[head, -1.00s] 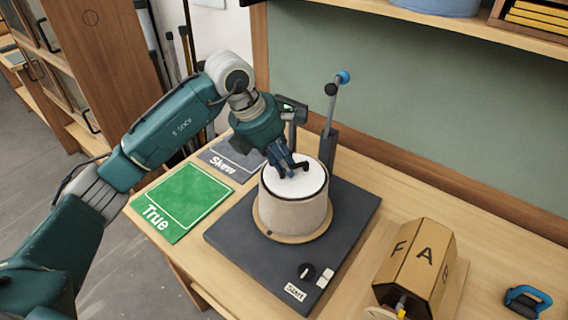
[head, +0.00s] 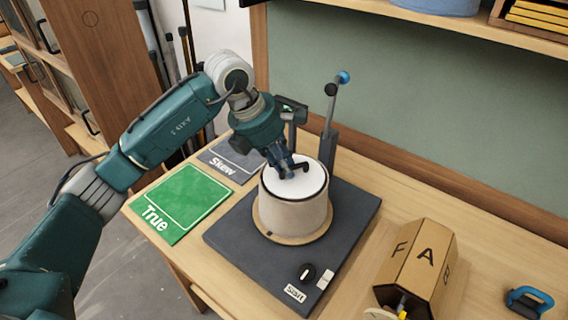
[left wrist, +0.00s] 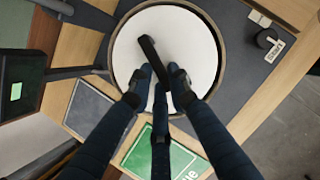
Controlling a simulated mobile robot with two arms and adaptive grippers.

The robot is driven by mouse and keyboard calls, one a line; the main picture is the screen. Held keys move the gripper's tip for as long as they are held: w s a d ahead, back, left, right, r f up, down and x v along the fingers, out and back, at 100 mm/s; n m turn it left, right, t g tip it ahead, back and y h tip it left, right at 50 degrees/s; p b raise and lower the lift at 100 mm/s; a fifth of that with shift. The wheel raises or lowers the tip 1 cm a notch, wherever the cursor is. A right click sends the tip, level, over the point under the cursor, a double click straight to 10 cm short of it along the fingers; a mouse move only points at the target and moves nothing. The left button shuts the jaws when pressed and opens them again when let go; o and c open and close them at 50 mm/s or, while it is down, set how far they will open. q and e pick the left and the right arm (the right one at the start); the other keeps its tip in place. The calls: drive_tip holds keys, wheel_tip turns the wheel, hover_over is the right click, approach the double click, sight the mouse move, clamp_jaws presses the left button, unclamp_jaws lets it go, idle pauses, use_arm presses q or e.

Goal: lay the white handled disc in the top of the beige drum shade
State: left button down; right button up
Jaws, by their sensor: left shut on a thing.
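The white disc (head: 308,183) lies within the top rim of the beige drum shade (head: 293,215) and looks about level. In the left wrist view the disc (left wrist: 195,50) fills most of the shade's round opening, with the shade's rim (left wrist: 222,62) around it. I cannot tell whether it rests on a seat inside. The disc's black handle (left wrist: 153,58) stands on its top. My left gripper (head: 290,170) is above the shade, shut on the handle; its fingers also show in the left wrist view (left wrist: 162,76). My right gripper is not in view.
The shade stands on a dark base (head: 345,225) with a knob (head: 307,273) at its front. An upright lever (head: 332,120) rises close behind the shade. A green True mat (head: 180,200) and grey Skew mat (head: 232,160) lie left. A lettered wooden block (head: 415,265) stands right.

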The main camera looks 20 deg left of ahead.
use_arm(q)
drive_tip(key=shift+f, duration=0.1)
idle(0.4)
drive_tip(key=c, duration=1.6)
unclamp_jaws()
drive_tip(key=shift+o, duration=0.4)
drive_tip(key=o, duration=0.4)
drive_tip(key=shift+o, duration=0.2)
drive_tip(key=shift+r+p, duration=2.05)
drive_tip(key=shift+r, duration=1.95)
